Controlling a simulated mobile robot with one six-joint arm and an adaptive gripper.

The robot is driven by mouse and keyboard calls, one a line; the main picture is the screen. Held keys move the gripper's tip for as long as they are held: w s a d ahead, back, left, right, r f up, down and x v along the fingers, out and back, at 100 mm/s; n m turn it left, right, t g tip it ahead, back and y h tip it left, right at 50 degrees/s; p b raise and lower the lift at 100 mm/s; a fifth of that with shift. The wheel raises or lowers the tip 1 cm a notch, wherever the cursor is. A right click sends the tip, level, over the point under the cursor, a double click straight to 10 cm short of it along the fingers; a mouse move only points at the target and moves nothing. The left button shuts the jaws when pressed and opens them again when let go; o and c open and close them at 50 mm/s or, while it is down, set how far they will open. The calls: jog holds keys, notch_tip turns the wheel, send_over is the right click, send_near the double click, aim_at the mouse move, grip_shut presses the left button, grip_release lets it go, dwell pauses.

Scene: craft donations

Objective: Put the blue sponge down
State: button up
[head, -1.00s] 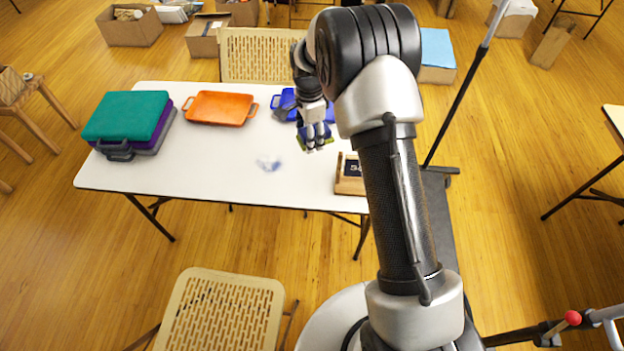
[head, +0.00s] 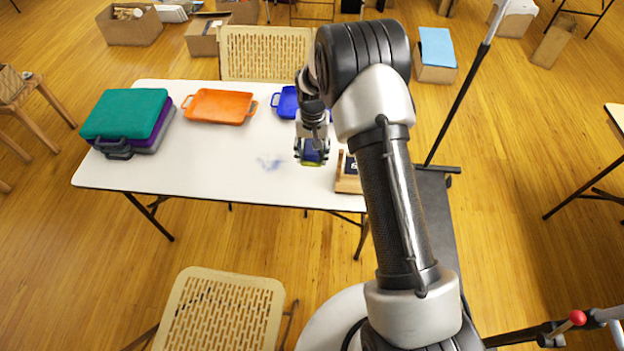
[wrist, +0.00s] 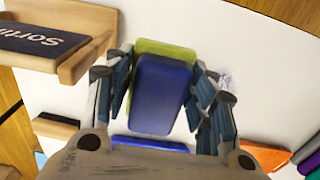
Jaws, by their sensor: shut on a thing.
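My gripper (head: 312,150) is over the right part of the white table, in front of a blue tray (head: 286,102). In the wrist view my gripper (wrist: 162,88) is shut on the blue sponge (wrist: 160,95), with one finger at each side. A yellow-green edge (wrist: 165,48) shows behind the blue block; I cannot tell whether it is a layer of the sponge or a separate thing. The sponge also shows low between the fingers in the head view (head: 313,155). Whether it touches the table is unclear.
A wooden stand with a dark sign (head: 348,178) is close to the right of my gripper. A bluish smudge (head: 271,163) marks the table to the left. An orange tray (head: 220,106) and stacked cases (head: 125,115) are farther left. The table's front middle is clear.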

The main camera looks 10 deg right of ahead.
aim_at(312, 182)
notch_tip(312, 182, down, 13)
jog(key=b, duration=0.3)
jog(key=shift+r, duration=0.1)
jog(key=shift+f, duration=0.2)
jog(key=o, duration=1.4)
